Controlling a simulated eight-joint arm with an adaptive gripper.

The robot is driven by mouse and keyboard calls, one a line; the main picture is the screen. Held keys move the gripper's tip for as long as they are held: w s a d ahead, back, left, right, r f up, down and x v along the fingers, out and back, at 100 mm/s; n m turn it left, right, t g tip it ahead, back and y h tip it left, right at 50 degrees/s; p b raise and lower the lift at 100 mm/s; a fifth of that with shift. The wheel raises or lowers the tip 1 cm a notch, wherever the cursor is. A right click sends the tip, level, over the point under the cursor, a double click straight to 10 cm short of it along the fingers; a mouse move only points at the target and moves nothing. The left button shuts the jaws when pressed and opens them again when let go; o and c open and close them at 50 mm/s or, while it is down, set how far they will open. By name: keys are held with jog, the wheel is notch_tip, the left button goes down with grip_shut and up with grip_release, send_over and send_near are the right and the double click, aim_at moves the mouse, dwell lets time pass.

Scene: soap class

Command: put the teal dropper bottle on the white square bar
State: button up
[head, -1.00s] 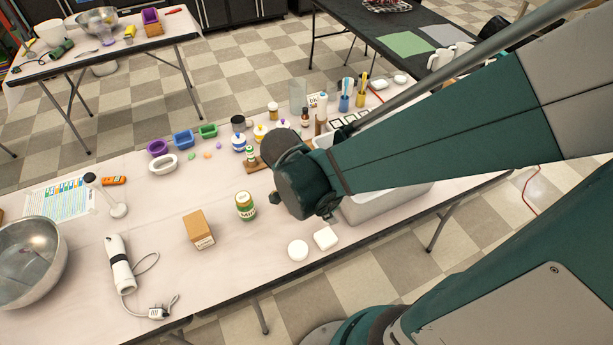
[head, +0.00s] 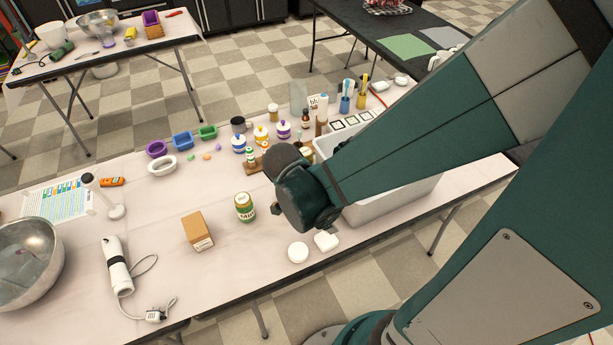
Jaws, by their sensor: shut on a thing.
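The white square bar (head: 326,241) lies near the front edge of the table, just right of a white round bar (head: 298,252). My gripper (head: 276,208) points down over the table, above and a little left of the square bar in the picture, and apart from it. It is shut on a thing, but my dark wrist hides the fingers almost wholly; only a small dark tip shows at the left. I cannot make out the teal dropper bottle anywhere; whether it is the thing held does not show.
A green-labelled jar (head: 244,207) and a cardboard box (head: 198,231) stand left of the bars. A grey tub (head: 391,204) stands behind and right of my wrist. Several jars and bottles crowd the back. The table around the two bars is clear.

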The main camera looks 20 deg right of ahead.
jog(key=shift+f+b, duration=0.45)
jog(key=shift+f, duration=1)
jog(key=shift+f, duration=0.2)
jog(key=o, duration=0.8)
jog(key=shift+c, duration=0.2)
jog(key=shift+r, duration=0.2)
jog(key=p+v, duration=0.3)
jog(key=v, duration=0.9)
jog(key=shift+p, duration=0.3)
jog(key=shift+w+r, duration=0.1)
